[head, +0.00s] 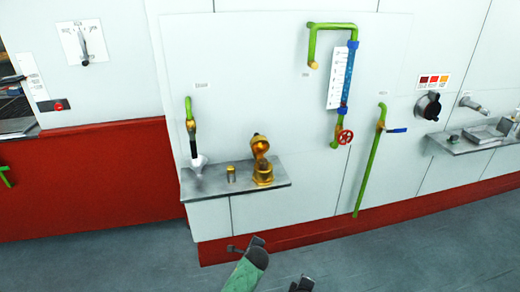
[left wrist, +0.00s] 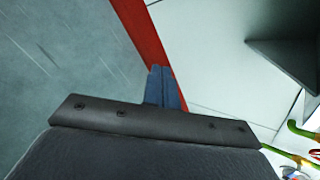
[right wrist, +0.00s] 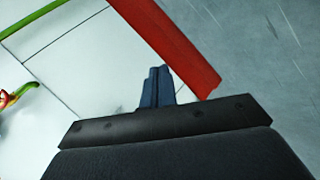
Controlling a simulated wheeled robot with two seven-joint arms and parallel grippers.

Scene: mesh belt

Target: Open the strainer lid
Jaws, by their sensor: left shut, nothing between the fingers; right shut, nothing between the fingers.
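The strainer appears to be the brass-coloured fitting (head: 263,174) on the grey wall shelf in the head view. A rounded brass upper part, probably its lid (head: 260,146), stands above the body and looks tilted up. At this size I cannot tell exactly how far it is open. My left gripper (left wrist: 163,76) is shut and empty, low in front of the shelf and apart from the strainer. My right gripper (right wrist: 157,76) is shut and empty; its arm shows only at the bottom edge of the head view. Neither wrist view shows the strainer.
The shelf (head: 215,191) also holds a small brass cylinder (head: 231,174) and a white funnel (head: 198,161) under a green pipe. To the right are a red valve wheel (head: 345,137) and a green pipe with a blue lever (head: 397,130). The floor (head: 130,258) in front is clear.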

